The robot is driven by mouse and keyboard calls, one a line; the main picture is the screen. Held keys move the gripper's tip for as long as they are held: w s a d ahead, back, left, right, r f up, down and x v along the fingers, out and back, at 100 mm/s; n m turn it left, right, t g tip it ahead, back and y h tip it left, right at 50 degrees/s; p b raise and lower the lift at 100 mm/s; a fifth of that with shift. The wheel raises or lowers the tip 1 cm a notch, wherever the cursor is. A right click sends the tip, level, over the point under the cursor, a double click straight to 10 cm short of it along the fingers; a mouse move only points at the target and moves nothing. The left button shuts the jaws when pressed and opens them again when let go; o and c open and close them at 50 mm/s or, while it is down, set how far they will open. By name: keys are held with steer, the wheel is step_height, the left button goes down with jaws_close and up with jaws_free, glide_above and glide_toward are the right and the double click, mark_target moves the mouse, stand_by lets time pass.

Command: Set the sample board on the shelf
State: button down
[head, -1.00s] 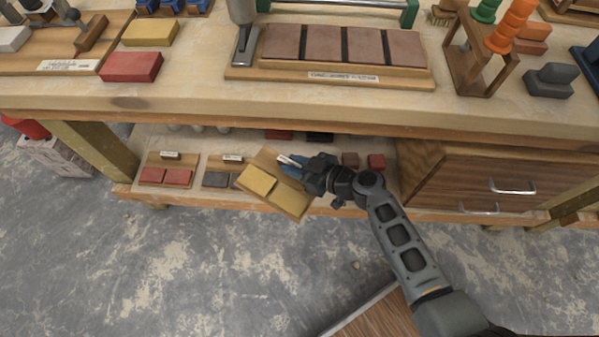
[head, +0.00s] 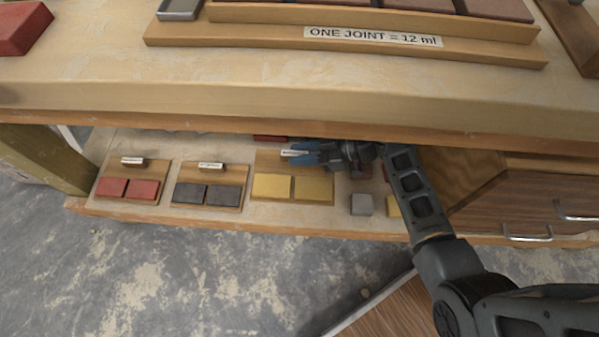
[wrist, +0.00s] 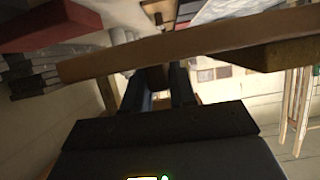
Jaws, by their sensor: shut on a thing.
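The sample board (head: 272,161) is a wooden board with two yellow bricks (head: 293,187) and a white label at its back edge. In the head view it lies level at the lower shelf (head: 225,222), right of two similar boards. I cannot tell whether it touches the shelf or hangs just above it. My gripper (head: 312,153) is shut on the board's back, label part, reaching in from the right under the bench top. In the wrist view the board (wrist: 200,42) crosses as a brown bar at my fingers (wrist: 160,85). The exact grip is partly hidden.
A board with red bricks (head: 127,188) and one with dark bricks (head: 207,193) stand left. A grey block (head: 361,204) and a yellow block (head: 393,207) sit close right, before the drawer cabinet (head: 500,195). The bench top (head: 250,85) overhangs the shelf closely.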

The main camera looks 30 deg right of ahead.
mark_target(302, 167)
steer(key=shift+f+b, duration=1)
steer(key=shift+f, duration=2.2)
steer(key=shift+f+b, duration=0.6)
steer(key=shift+b, duration=0.2)
steer(key=c, duration=0.9)
jaws_free()
